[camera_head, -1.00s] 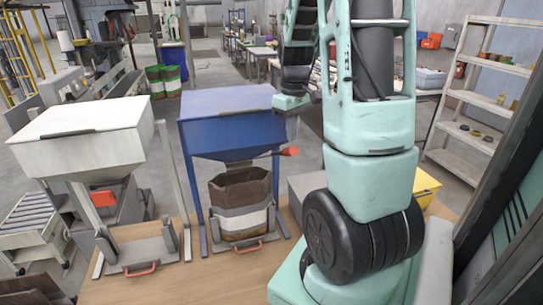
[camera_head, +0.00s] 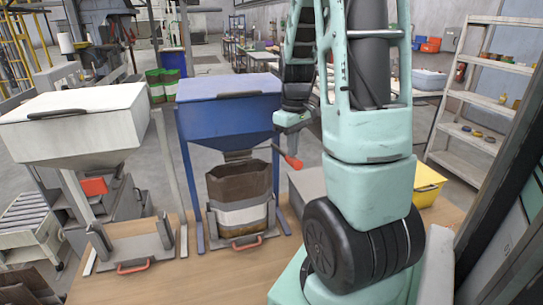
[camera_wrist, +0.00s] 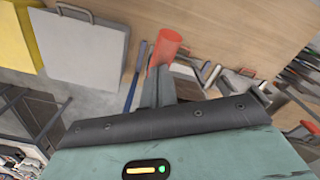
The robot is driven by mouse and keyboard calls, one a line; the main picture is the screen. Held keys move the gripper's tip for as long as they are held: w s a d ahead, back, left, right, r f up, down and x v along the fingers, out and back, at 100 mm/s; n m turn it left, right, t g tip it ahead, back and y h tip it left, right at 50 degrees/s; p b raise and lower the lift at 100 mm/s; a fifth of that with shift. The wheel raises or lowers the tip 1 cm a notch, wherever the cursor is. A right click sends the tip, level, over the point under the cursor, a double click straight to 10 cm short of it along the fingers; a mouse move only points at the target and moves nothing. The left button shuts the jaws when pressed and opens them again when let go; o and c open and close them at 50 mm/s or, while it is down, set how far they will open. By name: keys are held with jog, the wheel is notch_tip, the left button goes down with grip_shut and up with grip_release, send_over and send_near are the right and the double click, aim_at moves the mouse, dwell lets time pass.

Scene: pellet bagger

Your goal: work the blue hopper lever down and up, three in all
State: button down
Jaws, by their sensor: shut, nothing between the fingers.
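The blue hopper (camera_head: 228,118) stands on blue legs left of my arm. Its lever has a red grip (camera_head: 293,161) and slopes down to the right from the hopper's outlet. In the wrist view the red grip (camera_wrist: 170,46) shows just beyond the tips of my gripper (camera_wrist: 158,72). The fingers are shut with nothing between them. They look very close to or against the grip; I cannot tell if they touch. In the head view the gripper's wrist end is above the lever, and the fingers are not clear.
An open brown bag (camera_head: 238,182) with a white band stands under the blue hopper's outlet. A white hopper (camera_head: 75,130) stands to the left over an empty holder with a red handle (camera_head: 134,267). A yellow box (camera_head: 428,182) and grey box (camera_head: 306,186) sit by my arm.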

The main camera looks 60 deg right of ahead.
notch_tip(320, 180, down, 11)
jog(key=b, duration=0.8)
notch_tip(320, 180, up, 20)
jog(key=p, duration=1.6)
jog(key=shift+w+d+p, duration=0.3)
jog(key=shift+f, duration=0.1)
